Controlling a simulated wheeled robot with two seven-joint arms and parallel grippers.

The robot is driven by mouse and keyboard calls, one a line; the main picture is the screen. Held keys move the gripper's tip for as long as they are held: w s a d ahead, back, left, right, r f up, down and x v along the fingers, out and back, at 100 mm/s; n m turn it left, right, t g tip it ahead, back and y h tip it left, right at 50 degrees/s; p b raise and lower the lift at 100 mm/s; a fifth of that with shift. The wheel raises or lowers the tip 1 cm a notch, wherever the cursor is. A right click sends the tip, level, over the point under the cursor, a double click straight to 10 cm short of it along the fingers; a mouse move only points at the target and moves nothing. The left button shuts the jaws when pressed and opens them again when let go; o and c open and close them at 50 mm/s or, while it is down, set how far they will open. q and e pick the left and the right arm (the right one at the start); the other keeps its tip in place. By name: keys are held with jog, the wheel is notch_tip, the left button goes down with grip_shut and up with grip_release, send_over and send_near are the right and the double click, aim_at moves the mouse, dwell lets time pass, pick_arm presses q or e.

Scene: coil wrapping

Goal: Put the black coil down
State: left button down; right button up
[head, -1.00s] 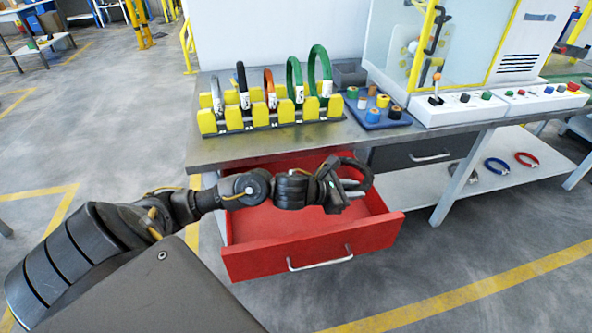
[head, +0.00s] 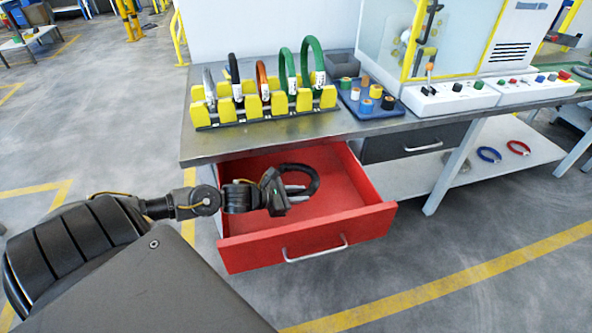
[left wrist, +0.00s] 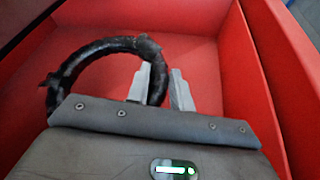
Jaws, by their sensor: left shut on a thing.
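My left gripper (head: 292,192) is inside the open red drawer (head: 345,240), shut on the black coil (head: 305,168). In the left wrist view the coil (left wrist: 95,50) shows as a black ring, with the fingers of my left gripper (left wrist: 165,88) closed on its right side. The lower part of the ring is hidden behind the gripper body. The coil is over the drawer floor; I cannot tell whether it touches it. My right gripper is not in view.
The drawer hangs under a bench (head: 350,125). On the bench stand a yellow rack (head: 265,108) with several coils, a blue tray (head: 370,105) of tape rolls and a control box (head: 450,100). A blue ring (head: 489,154) and a red ring (head: 518,147) lie on the lower shelf.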

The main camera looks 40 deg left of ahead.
pick_arm(q)
jog(key=f, duration=0.3)
jog(key=shift+s+a+f, duration=0.1)
jog(key=shift+a, duration=0.15)
jog(key=shift+f, duration=0.15)
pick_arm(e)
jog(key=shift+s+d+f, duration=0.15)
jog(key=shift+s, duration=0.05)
pick_arm(q)
jog(key=shift+f, duration=0.2)
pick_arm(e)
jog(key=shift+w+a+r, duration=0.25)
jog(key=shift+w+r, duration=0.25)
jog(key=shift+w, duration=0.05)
